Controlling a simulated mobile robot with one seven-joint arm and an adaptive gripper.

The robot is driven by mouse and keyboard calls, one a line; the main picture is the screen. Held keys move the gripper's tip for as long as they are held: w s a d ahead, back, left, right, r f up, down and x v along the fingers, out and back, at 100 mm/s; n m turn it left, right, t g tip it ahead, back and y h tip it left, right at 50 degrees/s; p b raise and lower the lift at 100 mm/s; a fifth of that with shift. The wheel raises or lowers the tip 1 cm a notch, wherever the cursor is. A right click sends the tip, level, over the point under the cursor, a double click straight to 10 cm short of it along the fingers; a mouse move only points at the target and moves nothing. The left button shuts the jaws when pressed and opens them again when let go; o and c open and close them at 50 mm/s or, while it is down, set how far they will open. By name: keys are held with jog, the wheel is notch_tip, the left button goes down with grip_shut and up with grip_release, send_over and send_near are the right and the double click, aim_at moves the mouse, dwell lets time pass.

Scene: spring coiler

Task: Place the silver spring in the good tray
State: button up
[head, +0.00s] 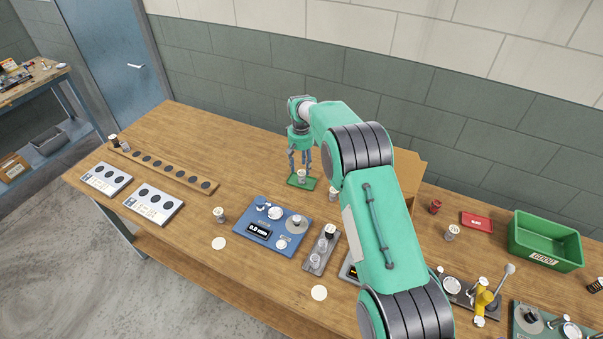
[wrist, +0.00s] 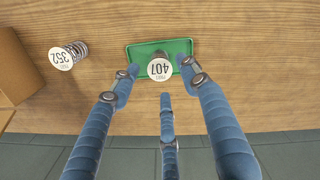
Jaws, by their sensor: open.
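A silver coil spring with a white round tag reading 407 (wrist: 159,69) stands on a small shallow green tray (wrist: 136,50). In the head view the spring (head: 301,175) and the small green tray (head: 292,182) are at the back of the bench, under my gripper (head: 300,167). My gripper's blue fingers (wrist: 158,72) are open, spread around the spring in the wrist view; I cannot tell whether they touch it. A larger green bin marked GOOD (head: 542,257) stands at the far right of the bench. My arm hides part of the bench between.
Another spring, tagged 352 (wrist: 68,55), stands left of the small tray in the wrist view, near a brown box (wrist: 12,65). A blue gauge plate (head: 272,226), a row-holed wooden rack (head: 165,167) and a red tray (head: 477,222) are also on the bench.

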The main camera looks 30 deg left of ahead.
aim_at(302, 173)
jog(key=shift+r, duration=2.2)
jog(key=shift+r, duration=0.1)
